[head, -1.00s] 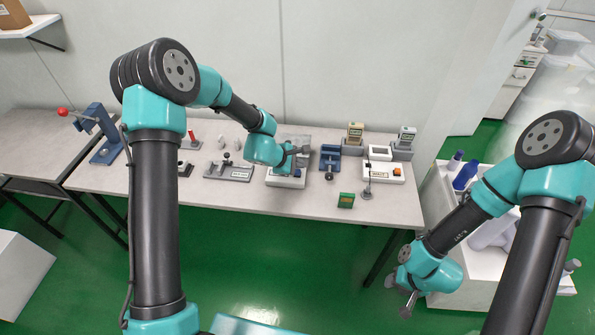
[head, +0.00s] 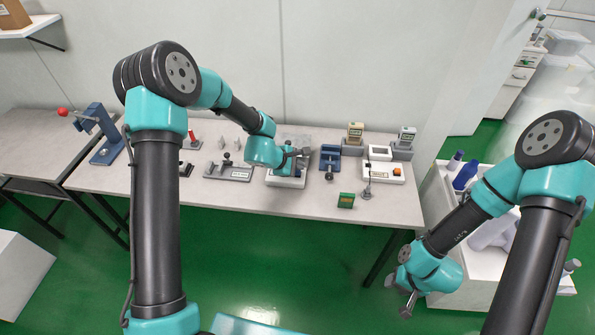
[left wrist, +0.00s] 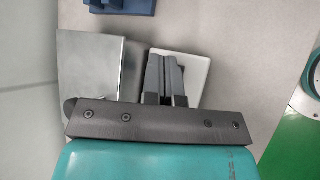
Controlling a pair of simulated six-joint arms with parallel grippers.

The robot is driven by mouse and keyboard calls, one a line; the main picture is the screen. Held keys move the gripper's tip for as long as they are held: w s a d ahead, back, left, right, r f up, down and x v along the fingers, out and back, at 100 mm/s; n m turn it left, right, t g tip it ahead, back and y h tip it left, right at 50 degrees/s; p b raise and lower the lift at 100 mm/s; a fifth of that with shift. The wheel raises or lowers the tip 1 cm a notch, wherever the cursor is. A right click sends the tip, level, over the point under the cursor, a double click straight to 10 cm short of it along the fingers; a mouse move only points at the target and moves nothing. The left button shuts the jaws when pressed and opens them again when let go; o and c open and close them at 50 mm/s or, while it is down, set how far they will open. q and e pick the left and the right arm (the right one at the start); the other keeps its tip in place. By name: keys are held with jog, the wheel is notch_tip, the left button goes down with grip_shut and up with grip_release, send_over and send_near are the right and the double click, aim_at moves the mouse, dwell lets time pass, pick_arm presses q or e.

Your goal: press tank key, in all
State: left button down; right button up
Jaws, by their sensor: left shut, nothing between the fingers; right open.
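My left gripper (left wrist: 165,78) is shut and empty. In the left wrist view its fingers are over a white-topped device (left wrist: 186,66), and they cover part of it. The same white-based device (head: 286,182) shows in the head view on the table under my left gripper, with a small label on its front. The gripper hides most of its top, so I cannot make out a key on it or tell whether the fingers touch it. My right gripper (head: 399,293) is open and empty, in front of the table at the right, well away from the devices.
A grey metal block (left wrist: 90,68) stands beside the device. A blue fixture (head: 330,158), a white unit with an orange button (head: 383,172) and a green-faced block (head: 346,200) are to the right. A grey fixture (head: 228,171) is to the left. The table front (head: 245,202) is clear.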

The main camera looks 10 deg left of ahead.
aim_at(298, 172)
pick_arm(q)
jog(key=shift+f, duration=0.5)
dwell(0.7)
dwell(0.3)
jog(key=shift+r, duration=0.9)
jog(key=shift+r, duration=0.15)
jog(key=shift+r, duration=2.4)
